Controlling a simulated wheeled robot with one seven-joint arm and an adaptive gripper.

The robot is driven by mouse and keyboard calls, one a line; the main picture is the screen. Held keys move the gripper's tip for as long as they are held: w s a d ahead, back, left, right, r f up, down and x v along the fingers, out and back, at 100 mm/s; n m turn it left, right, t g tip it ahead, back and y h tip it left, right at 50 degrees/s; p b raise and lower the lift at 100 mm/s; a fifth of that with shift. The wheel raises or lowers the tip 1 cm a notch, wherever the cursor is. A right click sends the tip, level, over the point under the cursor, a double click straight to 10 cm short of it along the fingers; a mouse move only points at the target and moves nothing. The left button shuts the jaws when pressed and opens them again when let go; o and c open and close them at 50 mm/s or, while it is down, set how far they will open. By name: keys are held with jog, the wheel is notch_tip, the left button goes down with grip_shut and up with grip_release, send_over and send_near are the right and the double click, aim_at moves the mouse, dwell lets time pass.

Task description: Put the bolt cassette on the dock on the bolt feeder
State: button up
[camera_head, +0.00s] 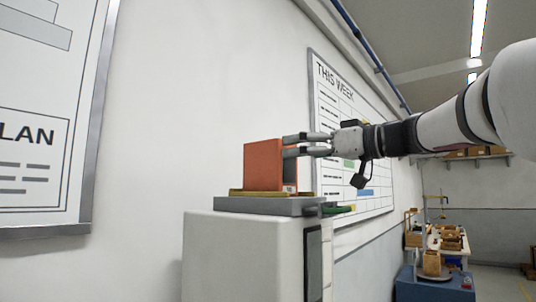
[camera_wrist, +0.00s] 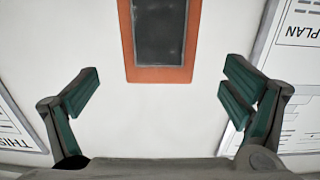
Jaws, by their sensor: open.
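The orange-red bolt cassette (camera_head: 263,166) stands upright on a thin yellowish plate, apparently the dock (camera_head: 240,192), on top of the pale bolt feeder (camera_head: 240,255). The wrist view shows the cassette's orange frame (camera_wrist: 160,74) around a dark panel. My gripper (camera_head: 287,146) is at the cassette's right side in the head view, with its fingertips overlapping the cassette's edge in the picture. In the wrist view my gripper (camera_wrist: 163,78) is wide open, with clear gaps between the fingers and the cassette. Small details of the cassette's seating are hidden.
A grey slab (camera_head: 265,206) lies under the yellowish plate. A small green piece (camera_head: 338,210) is beside its right end. A wall with a planning board (camera_head: 350,150) is close behind. A blue cabinet (camera_head: 432,286) and a bench stand farther right.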

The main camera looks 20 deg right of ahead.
jog(key=shift+v, duration=1.55)
